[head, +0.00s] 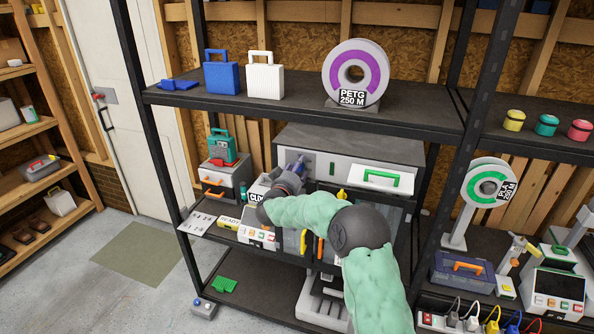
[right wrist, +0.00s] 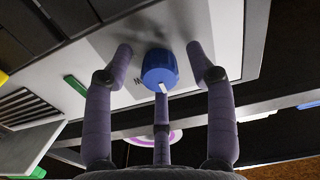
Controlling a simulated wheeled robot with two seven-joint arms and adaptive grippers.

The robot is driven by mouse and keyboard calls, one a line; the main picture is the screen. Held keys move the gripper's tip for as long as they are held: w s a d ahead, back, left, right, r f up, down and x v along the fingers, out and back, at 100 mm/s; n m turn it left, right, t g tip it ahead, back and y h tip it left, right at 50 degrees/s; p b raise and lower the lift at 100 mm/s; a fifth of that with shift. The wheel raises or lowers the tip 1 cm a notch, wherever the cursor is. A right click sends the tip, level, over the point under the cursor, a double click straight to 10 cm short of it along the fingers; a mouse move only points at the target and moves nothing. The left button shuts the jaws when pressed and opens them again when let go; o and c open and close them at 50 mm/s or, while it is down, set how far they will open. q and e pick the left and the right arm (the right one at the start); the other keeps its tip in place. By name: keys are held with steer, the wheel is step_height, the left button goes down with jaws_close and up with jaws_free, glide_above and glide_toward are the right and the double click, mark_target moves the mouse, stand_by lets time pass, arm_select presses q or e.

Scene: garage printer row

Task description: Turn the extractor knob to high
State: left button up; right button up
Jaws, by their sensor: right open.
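The extractor knob (right wrist: 159,70) is a blue round knob with a white pointer mark, set on a pale panel (right wrist: 225,40) in the right wrist view. My right gripper (right wrist: 160,62) is open, with purple fingers spread to the left and right of the knob and a third finger below it in the picture. No finger clearly touches the knob. Part of a printed letter shows beside it. In the head view my right gripper (head: 297,166) is in front of the grey extractor cabinet (head: 340,137) on the middle shelf, where it hides the knob. My left gripper is not in view.
A green strip (right wrist: 75,85) and a slotted vent (right wrist: 30,108) are near the knob. In the head view, a white drawer with a green handle (head: 381,178) is right of my gripper. A teal box (head: 222,147) stands left. The upper shelf (head: 290,105) overhangs.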

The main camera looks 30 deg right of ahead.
jaws_close()
steer(key=shift+f+m, duration=0.1)
steer(key=shift+m, duration=0.3)
steer(key=shift+a+m+b, duration=0.1)
steer(key=shift+m+b, duration=7.95)
steer(key=shift+m, duration=3.45)
